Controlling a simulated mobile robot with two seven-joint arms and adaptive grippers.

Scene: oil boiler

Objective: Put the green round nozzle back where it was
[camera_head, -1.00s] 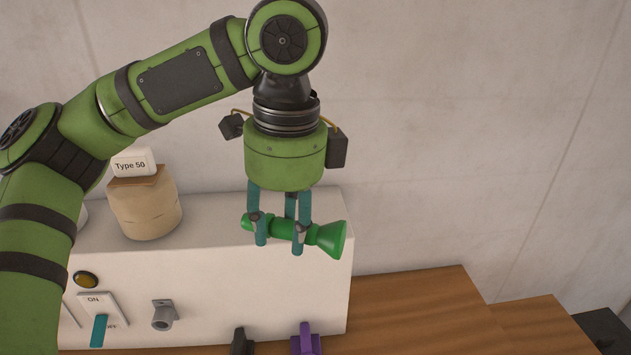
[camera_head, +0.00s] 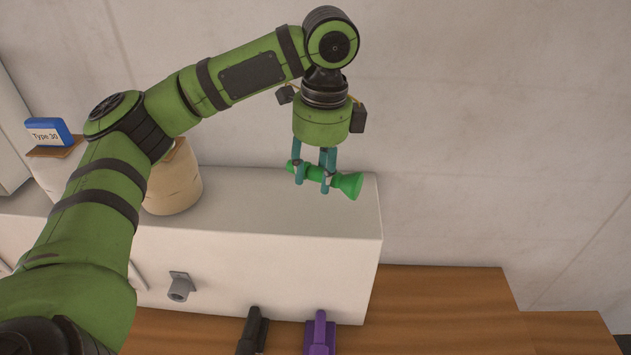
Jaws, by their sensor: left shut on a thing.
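The green round nozzle (camera_head: 346,184) is held lying roughly sideways, its flared end to the right. My left gripper (camera_head: 314,182) points down and is shut on the nozzle's narrower body. Gripper and nozzle appear in front of or above the top of the white boiler box (camera_head: 270,251); I cannot tell whether the nozzle touches it. A grey fitting (camera_head: 180,286) sticks out of the front face of the box and holds nothing. My right gripper is not in view.
A tan round container (camera_head: 174,187) stands on the box, partly behind my left arm. A blue "Type 30" block (camera_head: 48,132) sits at the far left. Black (camera_head: 253,331) and purple (camera_head: 320,334) objects stand on the wooden surface (camera_head: 440,301) below. The right side is clear.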

